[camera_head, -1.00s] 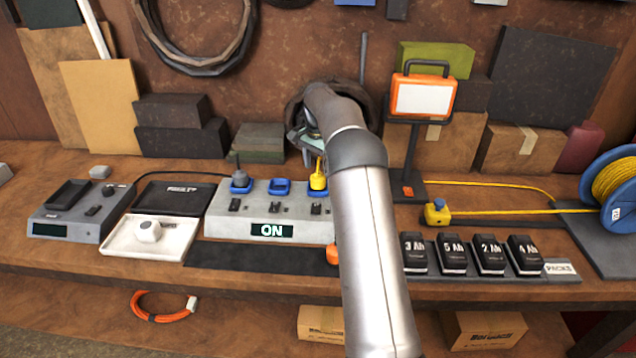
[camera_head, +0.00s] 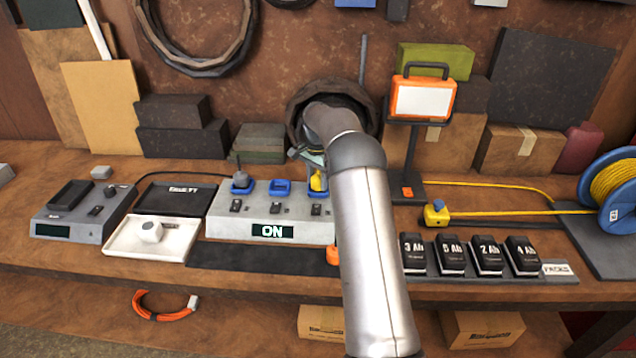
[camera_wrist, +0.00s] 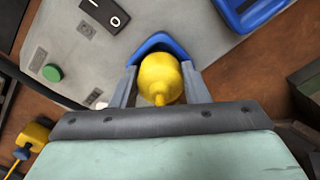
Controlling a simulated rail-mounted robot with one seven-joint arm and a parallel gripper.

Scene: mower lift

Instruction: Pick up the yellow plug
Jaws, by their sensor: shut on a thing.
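The yellow plug (camera_wrist: 160,78) sits at the blue socket (camera_wrist: 155,42) on the right end of the grey power strip (camera_head: 220,224). In the wrist view it lies between the two fingers of my gripper (camera_wrist: 158,90), which is shut on it. In the head view the plug (camera_head: 318,182) shows as a small yellow patch below my gripper (camera_head: 314,168), which my arm partly hides. The plug still appears at its socket; I cannot tell whether it is lifted at all.
A grey plug (camera_head: 240,178) stands in the strip's left socket, and the middle socket (camera_head: 279,187) is empty. A yellow connector block (camera_head: 436,214), a lamp stand (camera_head: 422,95) and black battery packs (camera_head: 452,255) are to the right. A white tray (camera_head: 118,236) lies left.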

